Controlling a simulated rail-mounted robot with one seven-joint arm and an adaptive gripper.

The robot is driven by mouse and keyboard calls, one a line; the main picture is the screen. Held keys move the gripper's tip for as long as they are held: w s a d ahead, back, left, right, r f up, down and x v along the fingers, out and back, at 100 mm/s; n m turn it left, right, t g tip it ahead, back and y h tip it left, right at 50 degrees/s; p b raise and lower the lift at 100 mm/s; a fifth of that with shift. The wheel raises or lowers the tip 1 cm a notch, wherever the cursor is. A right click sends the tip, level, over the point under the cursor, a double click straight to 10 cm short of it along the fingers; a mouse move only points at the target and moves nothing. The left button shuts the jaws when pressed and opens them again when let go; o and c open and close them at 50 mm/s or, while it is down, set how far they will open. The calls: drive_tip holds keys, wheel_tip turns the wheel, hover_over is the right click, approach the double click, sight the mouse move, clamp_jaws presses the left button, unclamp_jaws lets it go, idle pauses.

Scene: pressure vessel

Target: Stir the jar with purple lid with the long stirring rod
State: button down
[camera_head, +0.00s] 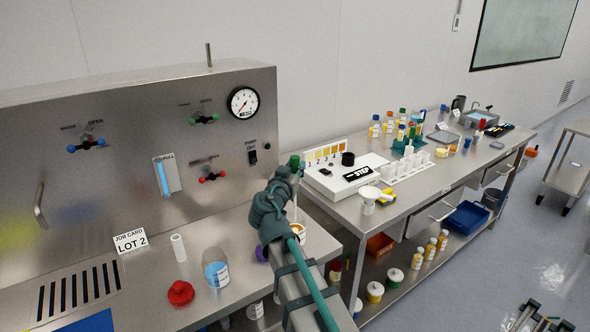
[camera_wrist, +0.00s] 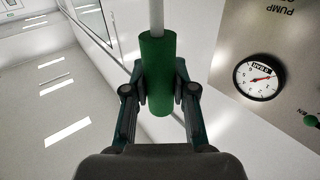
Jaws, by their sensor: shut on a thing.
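My gripper (camera_head: 291,172) is shut on the green handle of the long stirring rod (camera_wrist: 158,60), which stands between the two fingers in the wrist view. The rod's pale shaft runs out of the top of the wrist view. In the head view the green handle end (camera_head: 294,160) shows above the gripper, and my arm hides much of the rod. A purple lid (camera_head: 261,254) lies on the steel bench just left of my arm, partly hidden by it. A jar with an orange-brown rim or content (camera_head: 298,229) stands right beside my arm, also partly hidden.
The steel panel (camera_head: 120,140) with valves and gauge rises behind. Another table (camera_head: 420,195) with test equipment stands right.

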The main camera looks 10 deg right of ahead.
wheel_tip(320, 180, down, 7)
drive_tip(key=b, duration=0.8)
drive_tip(key=shift+b, duration=0.3)
drive_tip(key=shift+a+f, duration=0.1)
drive_tip(key=shift+a, duration=0.05)
